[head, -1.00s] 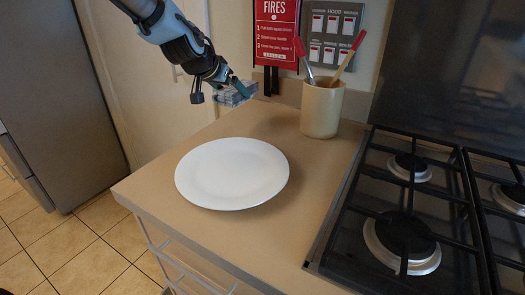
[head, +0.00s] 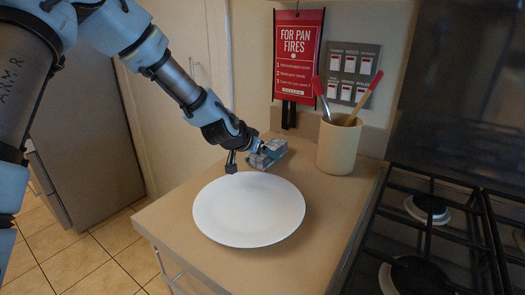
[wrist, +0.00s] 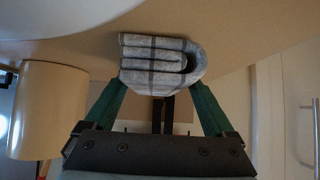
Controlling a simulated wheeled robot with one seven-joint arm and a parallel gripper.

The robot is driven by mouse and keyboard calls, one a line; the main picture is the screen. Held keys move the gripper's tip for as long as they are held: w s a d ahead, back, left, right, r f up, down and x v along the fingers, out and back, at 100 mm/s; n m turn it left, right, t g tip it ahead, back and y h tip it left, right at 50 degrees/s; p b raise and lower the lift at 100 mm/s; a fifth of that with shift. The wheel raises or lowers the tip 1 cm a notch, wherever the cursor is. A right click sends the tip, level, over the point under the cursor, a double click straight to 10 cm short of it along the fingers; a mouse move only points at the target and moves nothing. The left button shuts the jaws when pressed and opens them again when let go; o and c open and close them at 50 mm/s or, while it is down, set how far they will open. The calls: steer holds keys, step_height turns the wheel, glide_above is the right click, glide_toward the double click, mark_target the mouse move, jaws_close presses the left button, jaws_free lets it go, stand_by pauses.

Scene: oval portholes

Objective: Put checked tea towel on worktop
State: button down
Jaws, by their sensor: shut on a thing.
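The checked tea towel (head: 267,152) is a folded grey-and-white bundle with darker lines. My gripper (head: 258,150) is shut on it, behind the white plate, at the back left of the beige worktop (head: 310,235). In the wrist view the towel (wrist: 160,62) sits between the two green fingers (wrist: 160,95), its folded layers facing the camera. The towel is low over the worktop; I cannot tell whether it touches the surface.
A white plate (head: 248,210) lies on the worktop in front of the towel. A cream utensil pot (head: 338,147) stands to the right, also in the wrist view (wrist: 45,112). A gas hob (head: 430,230) is at the right. A red sign (head: 298,55) hangs on the wall behind.

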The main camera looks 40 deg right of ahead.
steer(key=shift+f, duration=0.1)
steer(key=shift+f+b, duration=0.15)
steer(key=shift+b, duration=0.15)
jaws_free()
steer(key=shift+a+r, duration=0.15)
steer(key=shift+r, duration=0.25)
steer(key=b+v, duration=0.1)
steer(key=v, duration=1)
steer(key=shift+a, duration=0.25)
steer(key=shift+s+r, duration=0.1)
steer(key=shift+r, duration=0.05)
